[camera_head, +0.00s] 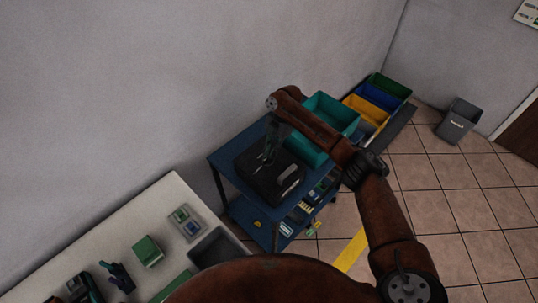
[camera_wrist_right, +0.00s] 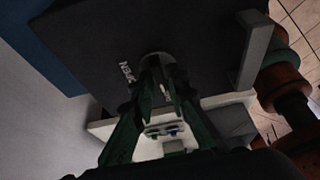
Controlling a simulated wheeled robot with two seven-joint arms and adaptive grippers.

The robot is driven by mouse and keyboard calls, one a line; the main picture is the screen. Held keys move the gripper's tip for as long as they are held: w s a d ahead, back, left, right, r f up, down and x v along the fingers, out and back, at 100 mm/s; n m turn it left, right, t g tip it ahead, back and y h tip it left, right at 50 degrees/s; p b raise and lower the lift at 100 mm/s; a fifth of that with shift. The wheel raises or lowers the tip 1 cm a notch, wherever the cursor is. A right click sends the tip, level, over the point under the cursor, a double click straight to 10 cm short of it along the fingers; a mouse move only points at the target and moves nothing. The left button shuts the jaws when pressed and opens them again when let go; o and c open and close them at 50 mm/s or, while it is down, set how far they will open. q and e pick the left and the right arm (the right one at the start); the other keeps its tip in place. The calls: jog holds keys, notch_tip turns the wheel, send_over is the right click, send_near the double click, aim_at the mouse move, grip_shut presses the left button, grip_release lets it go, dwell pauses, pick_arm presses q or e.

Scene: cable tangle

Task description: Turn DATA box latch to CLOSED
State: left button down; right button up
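The DATA box appears to be the black box (camera_head: 262,178) on top of the blue cart. In the right wrist view its dark face (camera_wrist_right: 95,45) fills the upper part, with white lettering partly readable. A round grey latch (camera_wrist_right: 156,57) sits on that face. My right gripper (camera_head: 268,152) reaches down over the box. In the right wrist view its dark green fingers (camera_wrist_right: 160,75) converge at the latch and partly hide it. Whether they grip it is unclear. What looks like my left gripper (camera_head: 92,287) shows dark at the lower left, over the white bench.
The blue cart (camera_head: 222,160) has a lower shelf with small items. A teal bin (camera_head: 330,108) stands behind my right forearm, beside the box. A grey bracket (camera_wrist_right: 252,48) stands up at the box's right in the wrist view. The white bench (camera_head: 150,205) holds a green block (camera_head: 147,250).

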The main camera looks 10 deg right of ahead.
jog(key=shift+o, duration=1.3)
jog(key=shift+r, duration=0.1)
jog(key=v, duration=1.1)
jog(key=shift+r, duration=0.4)
jog(key=shift+w+d, duration=0.1)
jog(key=shift+d, duration=0.05)
